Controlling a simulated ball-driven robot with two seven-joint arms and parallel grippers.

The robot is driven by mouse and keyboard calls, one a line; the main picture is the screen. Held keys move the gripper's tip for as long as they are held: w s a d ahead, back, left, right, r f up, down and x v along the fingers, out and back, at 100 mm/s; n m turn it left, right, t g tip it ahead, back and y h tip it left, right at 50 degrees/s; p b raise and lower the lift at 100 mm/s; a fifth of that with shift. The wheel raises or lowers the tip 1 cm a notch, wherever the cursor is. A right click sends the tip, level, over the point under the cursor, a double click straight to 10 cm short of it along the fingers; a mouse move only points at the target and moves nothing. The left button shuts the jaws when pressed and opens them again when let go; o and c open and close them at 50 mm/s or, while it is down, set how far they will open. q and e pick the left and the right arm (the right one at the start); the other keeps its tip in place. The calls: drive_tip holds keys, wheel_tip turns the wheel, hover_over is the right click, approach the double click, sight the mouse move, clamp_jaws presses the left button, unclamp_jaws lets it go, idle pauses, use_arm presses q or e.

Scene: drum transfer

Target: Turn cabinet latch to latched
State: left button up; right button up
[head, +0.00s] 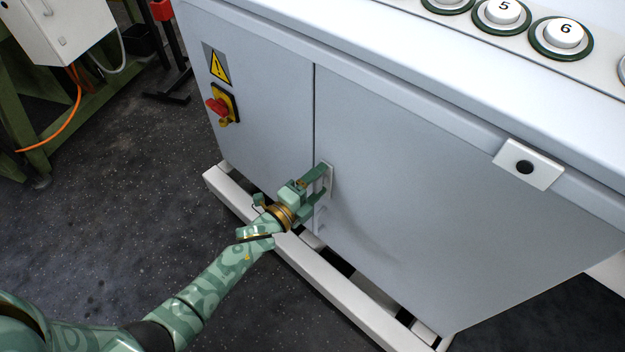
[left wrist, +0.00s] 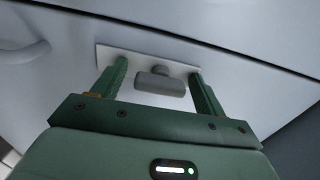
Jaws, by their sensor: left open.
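The cabinet latch is a small grey turn handle (left wrist: 160,84) on a pale rectangular plate (left wrist: 140,57) on the cabinet front. In the left wrist view its bar lies roughly along the plate's long side. My left gripper (head: 319,181) is open at the plate, with one finger on each side of the handle and a gap to it on both sides. In the head view the plate (head: 330,180) shows behind the fingers, and the handle itself is mostly hidden by them. My right gripper is not in view.
The grey cabinet (head: 430,190) has a warning sign (head: 216,65) and a red-and-yellow switch (head: 221,105). A curved pull handle (head: 320,220) sits just below the latch. Numbered buttons (head: 503,12) line the top. A pale base rail (head: 330,290) runs along the bottom; the dark floor at left is open.

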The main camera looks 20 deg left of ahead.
use_arm(q)
drive_tip(key=shift+s+a, duration=0.1)
drive_tip(key=shift+s, duration=0.1)
drive_tip(key=v, duration=0.1)
drive_tip(key=p+v, duration=0.1)
drive_tip(key=shift+s+a+r, duration=0.1)
drive_tip(key=shift+s+r, duration=0.1)
drive_tip(key=shift+s, duration=0.15)
drive_tip(key=p, duration=0.3)
approach(314, 186)
drive_tip(key=v, duration=0.5)
drive_tip(key=shift+s+a+f, duration=0.1)
drive_tip(key=shift+s, duration=0.05)
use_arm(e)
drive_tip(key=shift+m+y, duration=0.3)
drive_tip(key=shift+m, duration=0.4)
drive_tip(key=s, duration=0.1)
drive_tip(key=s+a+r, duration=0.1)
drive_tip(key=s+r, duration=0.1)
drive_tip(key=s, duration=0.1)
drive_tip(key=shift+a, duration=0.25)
